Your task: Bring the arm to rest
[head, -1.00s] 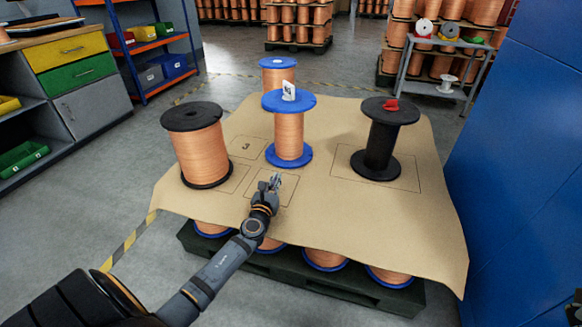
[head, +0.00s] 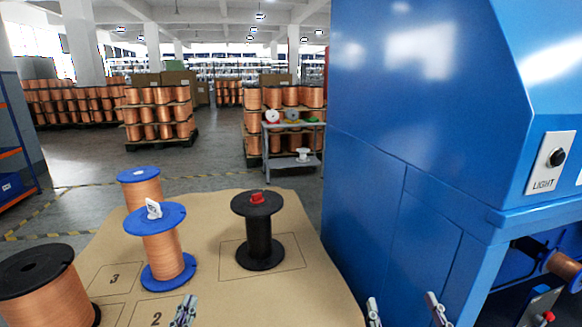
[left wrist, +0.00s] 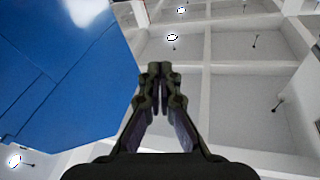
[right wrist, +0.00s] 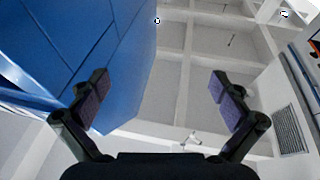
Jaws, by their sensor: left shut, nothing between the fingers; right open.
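My left gripper (head: 184,311) shows at the bottom of the head view, over the front of the cardboard sheet near the square marked 2. In the left wrist view its fingers (left wrist: 160,72) meet and hold nothing; it faces up to the ceiling and a blue cabinet. My right gripper (head: 405,311) stands at the bottom of the head view, right of the sheet. In the right wrist view its fingers (right wrist: 215,95) are wide apart with nothing between them. Both arms are mostly hidden below the head view.
On the cardboard sheet (head: 210,220) stand a black-flanged copper spool (head: 40,290), two blue-flanged copper spools (head: 165,257) (head: 145,195) and a black spool (head: 262,240) with a red piece. A large blue cabinet (head: 390,150) closes off the right side. A cart (head: 290,145) stands behind.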

